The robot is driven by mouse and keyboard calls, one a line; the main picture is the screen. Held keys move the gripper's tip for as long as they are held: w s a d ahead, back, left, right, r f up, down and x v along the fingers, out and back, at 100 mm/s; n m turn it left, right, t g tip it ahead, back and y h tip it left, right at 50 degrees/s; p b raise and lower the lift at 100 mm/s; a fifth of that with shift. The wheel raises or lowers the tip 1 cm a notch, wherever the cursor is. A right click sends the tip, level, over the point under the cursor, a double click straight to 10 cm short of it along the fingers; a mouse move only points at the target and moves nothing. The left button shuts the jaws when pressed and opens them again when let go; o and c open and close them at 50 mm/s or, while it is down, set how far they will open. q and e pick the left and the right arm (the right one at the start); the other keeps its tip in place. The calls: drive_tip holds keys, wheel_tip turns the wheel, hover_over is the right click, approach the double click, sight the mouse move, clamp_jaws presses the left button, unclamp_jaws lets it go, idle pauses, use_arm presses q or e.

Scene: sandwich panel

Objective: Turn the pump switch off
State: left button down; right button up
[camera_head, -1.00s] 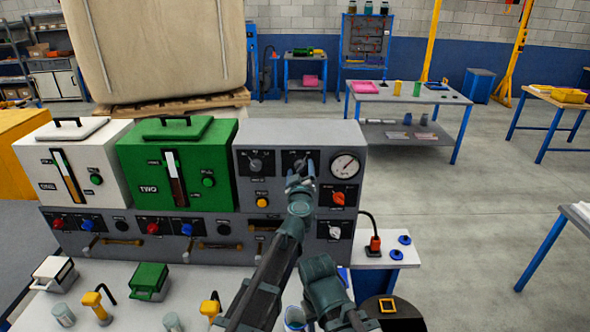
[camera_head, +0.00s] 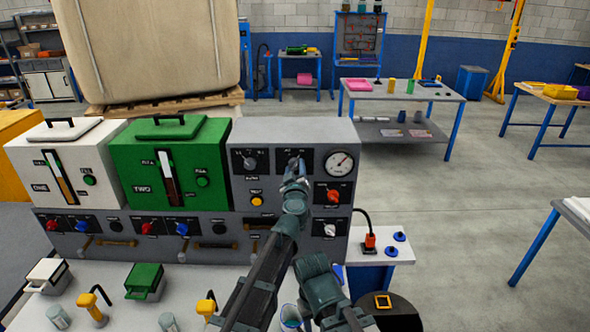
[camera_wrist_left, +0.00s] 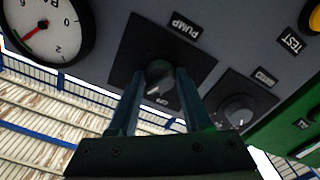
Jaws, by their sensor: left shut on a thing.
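The pump switch (camera_wrist_left: 160,82) is a dark round knob on a black plate labelled PUMP in the left wrist view, which shows the panel upside down. In the head view its black plate (camera_head: 307,155) is at the top of the grey panel, left of the gauge, and the knob is largely hidden by my gripper. My left gripper (camera_head: 296,176) reaches up to it from below. In the left wrist view the fingers (camera_wrist_left: 161,74) are on both sides of the knob, shut on it. The knob's exact angle is hard to read.
A pressure gauge (camera_head: 340,163) is right of the switch, with a red knob (camera_head: 333,196) below it. Another grey knob (camera_head: 250,163) is close on the left. The white box (camera_head: 60,165) and green box (camera_head: 165,170) stand further left. Bottles and small boxes crowd the bench in front.

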use_arm(q)
drive_tip(key=n, duration=0.5)
drive_tip(key=shift+n, duration=0.3)
drive_tip(key=n, duration=0.5)
drive_tip(key=shift+n, duration=0.3)
idle(0.3)
drive_tip(key=shift+c, duration=1.8)
unclamp_jaws()
drive_tip(key=shift+r, duration=0.1)
drive_tip(key=shift+s, duration=0.1)
